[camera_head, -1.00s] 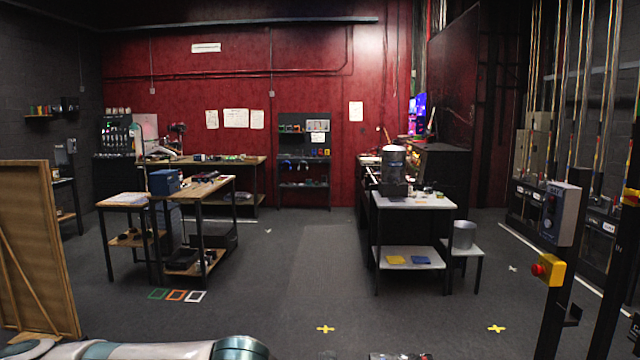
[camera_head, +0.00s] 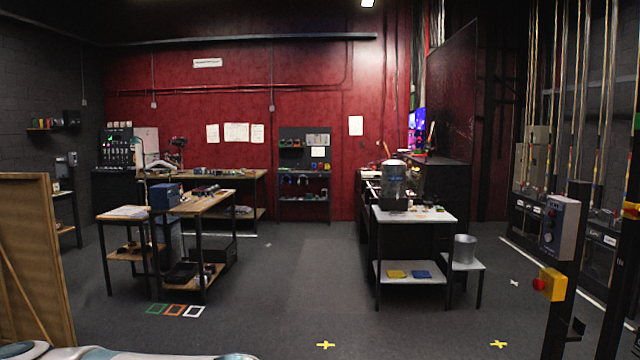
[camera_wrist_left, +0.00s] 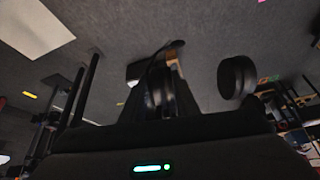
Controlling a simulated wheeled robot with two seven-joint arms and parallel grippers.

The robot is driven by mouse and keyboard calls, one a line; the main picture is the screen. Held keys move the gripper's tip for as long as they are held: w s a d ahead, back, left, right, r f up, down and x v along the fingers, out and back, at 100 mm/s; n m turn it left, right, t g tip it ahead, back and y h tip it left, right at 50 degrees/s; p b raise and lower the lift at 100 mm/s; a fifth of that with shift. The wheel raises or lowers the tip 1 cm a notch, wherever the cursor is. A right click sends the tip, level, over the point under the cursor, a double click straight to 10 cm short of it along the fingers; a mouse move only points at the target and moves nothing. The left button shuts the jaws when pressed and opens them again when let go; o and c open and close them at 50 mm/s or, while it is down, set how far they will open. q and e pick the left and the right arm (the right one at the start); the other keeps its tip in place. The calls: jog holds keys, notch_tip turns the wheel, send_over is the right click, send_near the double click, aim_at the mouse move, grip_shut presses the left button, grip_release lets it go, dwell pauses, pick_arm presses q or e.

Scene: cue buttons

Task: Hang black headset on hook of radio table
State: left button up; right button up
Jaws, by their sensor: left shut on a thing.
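The black headset shows in the left wrist view, with one round ear cup (camera_wrist_left: 237,77) hanging free at the right and darker parts near the gripper. My left gripper (camera_wrist_left: 168,84) is shut on the headset; its fingers are partly hidden by the dark parts. In the head view only part of my left arm shows at the bottom left, and the headset is not visible there. A workbench with a blue box (camera_head: 165,196) stands left of centre. I cannot tell which table is the radio table, and no hook can be made out. My right gripper is not in view.
A white-topped table (camera_head: 415,215) stands right of centre, with a small stool (camera_head: 462,262) beside it. A post with a grey control box (camera_head: 560,226) and red button (camera_head: 539,284) is near at the right. A wooden panel (camera_head: 35,260) is near at the left. The middle floor (camera_head: 290,280) is clear.

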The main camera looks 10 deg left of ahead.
pick_arm(q)
jog(key=shift+f, duration=0.1)
jog(key=shift+s+d+f, duration=0.1)
jog(key=shift+d+f, duration=0.1)
jog(key=shift+f, duration=0.35)
jog(key=s+f, duration=0.3)
jog(key=f, duration=0.8)
jog(key=shift+s+a+f, duration=0.15)
jog(key=shift+a+f, duration=0.05)
jog(key=shift+f, duration=0.1)
